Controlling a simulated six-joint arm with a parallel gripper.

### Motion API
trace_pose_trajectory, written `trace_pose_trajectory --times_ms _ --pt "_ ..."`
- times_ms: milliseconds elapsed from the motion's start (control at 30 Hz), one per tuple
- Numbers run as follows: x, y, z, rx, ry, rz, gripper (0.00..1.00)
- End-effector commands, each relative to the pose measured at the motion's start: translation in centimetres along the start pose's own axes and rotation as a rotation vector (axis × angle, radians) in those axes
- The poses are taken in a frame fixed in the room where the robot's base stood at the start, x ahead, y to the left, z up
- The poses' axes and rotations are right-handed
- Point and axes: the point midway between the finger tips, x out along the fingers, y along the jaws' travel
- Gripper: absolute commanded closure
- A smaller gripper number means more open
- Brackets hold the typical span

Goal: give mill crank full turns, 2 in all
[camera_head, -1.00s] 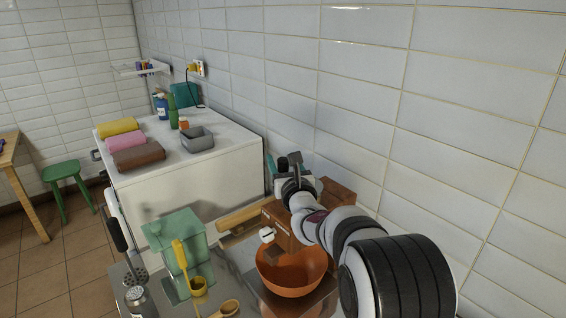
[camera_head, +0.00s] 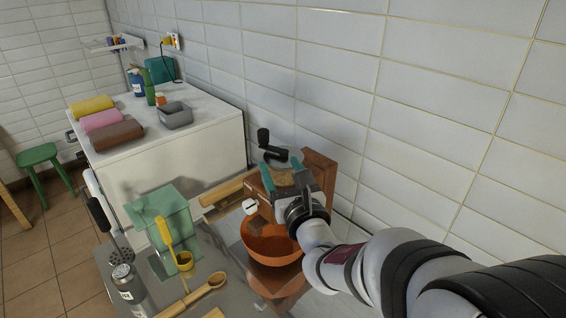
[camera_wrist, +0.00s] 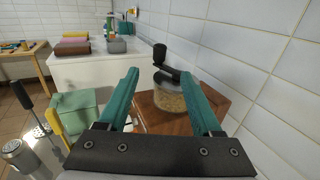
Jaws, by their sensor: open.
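The mill is a brown wooden box (camera_head: 318,170) with a round hopper of grain (camera_wrist: 168,98) on top. Its black crank (camera_head: 274,152) sits above the hopper, with an upright knob (camera_head: 263,137) at its left end. The crank (camera_wrist: 168,73) and knob (camera_wrist: 159,53) also show in the wrist view. My gripper (camera_head: 282,168) is open and empty, with teal fingers spread at the mill's top. In the wrist view, the crank and hopper appear between and beyond the fingertips (camera_wrist: 160,76). I see no finger closed on the knob. My gripper and wrist hide part of the mill's front.
An orange bowl (camera_head: 268,246) stands at the mill's front, below my wrist. A green canister (camera_head: 163,222), a yellow ladle (camera_head: 166,236), a wooden spoon (camera_head: 192,297) and a metal shaker (camera_head: 127,283) are to the left. The tiled wall (camera_head: 420,150) is close behind and to the right.

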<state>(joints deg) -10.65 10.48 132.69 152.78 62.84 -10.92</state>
Motion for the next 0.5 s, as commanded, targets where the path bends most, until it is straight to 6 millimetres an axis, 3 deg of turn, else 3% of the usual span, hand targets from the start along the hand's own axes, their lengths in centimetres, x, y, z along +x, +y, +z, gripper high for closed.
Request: trace_pose_trajectory --times_ms 367,433,500 --pt "-0.6 0.3 0.2 -0.008 -0.004 0.012 0.34" --pt "-1.2 1.9 1.2 -0.062 -0.023 0.089 0.34" --pt "-2.8 5.3 2.7 -0.183 -0.056 0.252 0.34"
